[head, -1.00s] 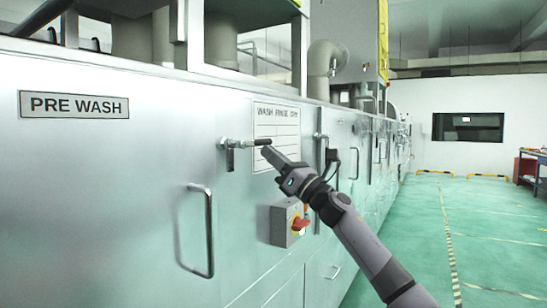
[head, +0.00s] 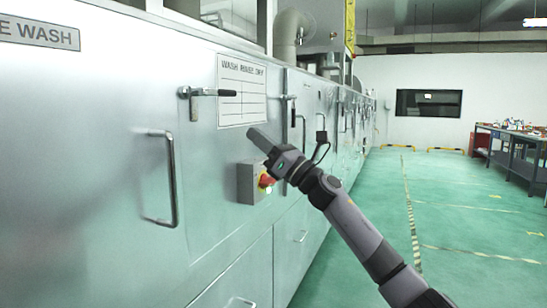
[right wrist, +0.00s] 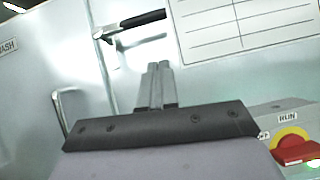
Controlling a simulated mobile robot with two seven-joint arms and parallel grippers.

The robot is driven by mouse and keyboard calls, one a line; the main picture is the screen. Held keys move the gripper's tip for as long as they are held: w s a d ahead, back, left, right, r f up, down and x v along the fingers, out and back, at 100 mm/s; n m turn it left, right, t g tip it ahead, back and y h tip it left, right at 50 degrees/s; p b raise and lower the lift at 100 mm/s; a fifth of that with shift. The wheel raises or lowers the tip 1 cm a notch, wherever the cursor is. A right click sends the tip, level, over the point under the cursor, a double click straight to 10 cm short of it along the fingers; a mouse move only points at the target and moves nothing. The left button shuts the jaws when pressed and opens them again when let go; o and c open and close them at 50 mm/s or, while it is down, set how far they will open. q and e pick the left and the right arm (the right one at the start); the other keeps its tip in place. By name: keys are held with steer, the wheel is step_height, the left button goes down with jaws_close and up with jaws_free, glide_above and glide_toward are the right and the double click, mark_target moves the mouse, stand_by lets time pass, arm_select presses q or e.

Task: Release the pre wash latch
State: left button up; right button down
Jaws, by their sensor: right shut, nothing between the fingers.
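The pre wash latch (head: 208,92) is a metal lever with a black grip, mounted on the steel machine front and lying about level, its grip pointing right. It also shows at the top of the right wrist view (right wrist: 138,22). The PRE WASH label (head: 40,34) is cut off by the left edge of the head view. My right gripper (head: 256,135) is shut and empty, below and to the right of the latch, apart from it. Its closed fingers (right wrist: 158,75) point toward the panel in the wrist view. My left gripper is out of view.
A vertical door handle (head: 171,180) sticks out below the latch. A grey switch box with a red and yellow knob (head: 266,181) is just below my right gripper. A WASH RINSE DRY chart (head: 242,92) is beside the latch. Green floor (head: 440,220) is open at right.

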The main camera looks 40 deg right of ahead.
steer(key=shift+b+v, duration=0.55)
steer(key=shift+v, duration=1.65)
steer(key=s+a+f+m+g+h, duration=0.15)
steer(key=a+f+m, duration=0.25)
steer(key=f+m, duration=0.55)
steer(key=a+f+m+g+h, duration=0.2)
steer(key=a+f+m, duration=0.3)
steer(key=f, duration=0.9)
steer(key=s+a+f+m+g+h, duration=0.15)
steer(key=a+f+m, duration=0.25)
steer(key=f+m, duration=0.55)
steer(key=s+a+f+m+g, duration=0.4)
steer(key=s+a+f+m, duration=0.35)
steer(key=s+f, duration=0.35)
steer(key=s+a+f+m+g, duration=0.4)
steer(key=s+a+f+m, duration=0.3)
steer(key=s+f, duration=0.4)
step_height(320, 180, up, 14)
steer(key=n+p, duration=0.2)
steer(key=p, duration=1.5)
steer(key=shift+d+r+h, duration=0.2)
steer(key=shift+d+h, duration=0.2)
